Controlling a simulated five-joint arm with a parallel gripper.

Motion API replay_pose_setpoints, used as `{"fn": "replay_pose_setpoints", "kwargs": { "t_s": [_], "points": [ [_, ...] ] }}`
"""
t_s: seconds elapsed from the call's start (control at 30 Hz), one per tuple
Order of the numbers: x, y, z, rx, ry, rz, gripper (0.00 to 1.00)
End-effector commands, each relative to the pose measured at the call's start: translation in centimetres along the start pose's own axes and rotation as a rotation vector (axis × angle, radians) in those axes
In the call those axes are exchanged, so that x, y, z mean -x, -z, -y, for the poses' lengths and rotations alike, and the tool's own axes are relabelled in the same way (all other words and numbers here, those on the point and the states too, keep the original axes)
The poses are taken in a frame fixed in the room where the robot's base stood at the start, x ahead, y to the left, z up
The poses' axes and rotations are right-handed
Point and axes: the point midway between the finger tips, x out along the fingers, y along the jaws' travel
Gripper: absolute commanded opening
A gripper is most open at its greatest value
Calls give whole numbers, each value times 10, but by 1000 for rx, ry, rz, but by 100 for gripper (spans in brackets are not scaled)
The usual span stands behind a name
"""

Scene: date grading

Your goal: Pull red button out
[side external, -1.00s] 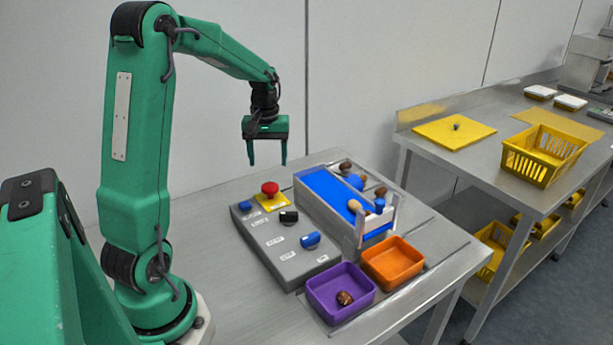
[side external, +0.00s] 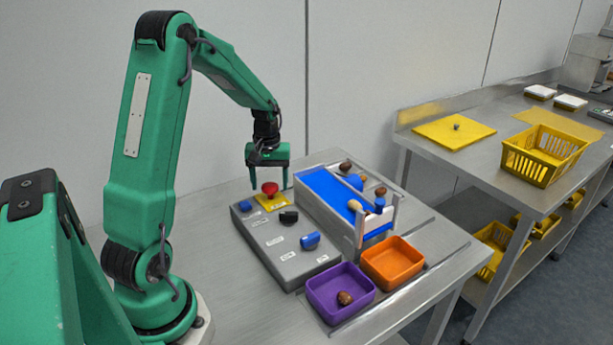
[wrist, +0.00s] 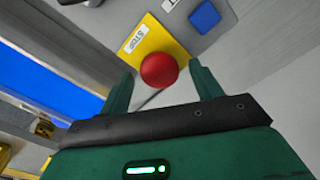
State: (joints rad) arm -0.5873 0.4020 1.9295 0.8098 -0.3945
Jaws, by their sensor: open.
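The red mushroom button (side external: 271,187) sits on a yellow STOP plate (side external: 272,203) at the far end of the grey control panel (side external: 294,266). My gripper (side external: 269,184) is open and points down over it, with one finger to each side of the button in the side view. In the wrist view the red cap (wrist: 159,71) shows between the two fingertips, with a gap on each side. The fingers are empty and do not appear to touch the cap. Their exact height against it is hard to tell.
A blue button (side external: 246,206), a black knob (side external: 288,217) and a blue knob (side external: 310,241) share the panel. Close to its right is a blue conveyor (side external: 322,184) carrying dates. A purple bin (side external: 318,290) holding a date and an orange bin (side external: 380,280) stand in front.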

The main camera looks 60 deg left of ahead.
Motion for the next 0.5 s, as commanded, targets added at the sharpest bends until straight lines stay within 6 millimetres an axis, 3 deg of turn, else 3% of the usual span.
{"fn": "replay_pose_setpoints", "kwargs": {
  "t_s": [0.1, 0.4, 0.5],
  "points": [
    [0, 0, 0, 0, 0, 0, 61],
    [0, 0, 0, 0, 0, 0, 2],
    [3, 0, 0, 0, -1, -1, 2]
  ]
}}
